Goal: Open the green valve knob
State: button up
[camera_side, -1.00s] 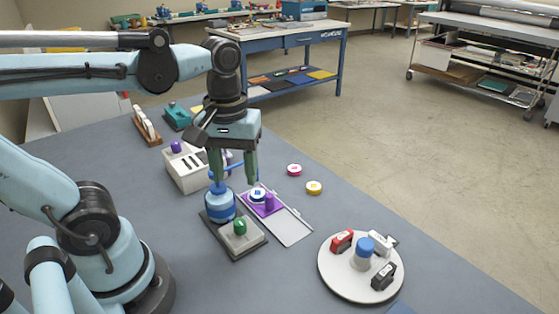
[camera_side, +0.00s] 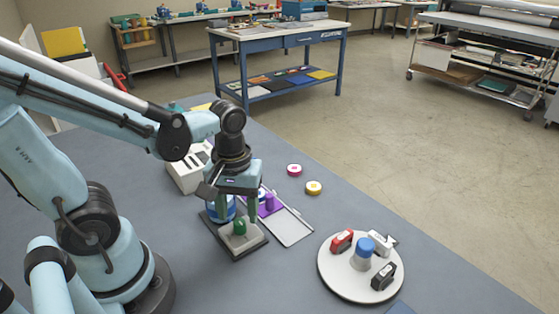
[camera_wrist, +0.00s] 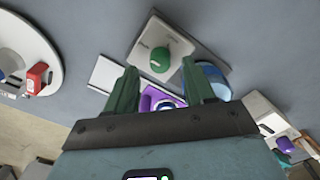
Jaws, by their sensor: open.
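The green valve knob (camera_side: 239,225) stands upright on a small grey plate with a dark base (camera_side: 240,242) near the middle of the table. It also shows in the wrist view (camera_wrist: 160,58), just beyond and roughly between my fingertips. My gripper (camera_side: 238,214) is open and empty, pointing down above the knob. Its two fingers also show in the wrist view (camera_wrist: 160,70), spread to either side. I cannot tell whether the fingertips reach down beside the knob, and no contact is clear.
A blue round container (camera_side: 222,210) stands close behind the knob, partly hidden by my gripper. A round white turntable (camera_side: 335,285) holds several items. A slotted box (camera_side: 186,172) stands at the back left.

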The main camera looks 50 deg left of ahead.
aim_at(240, 226)
jog(key=shift+f, duration=1.15)
grip_shut()
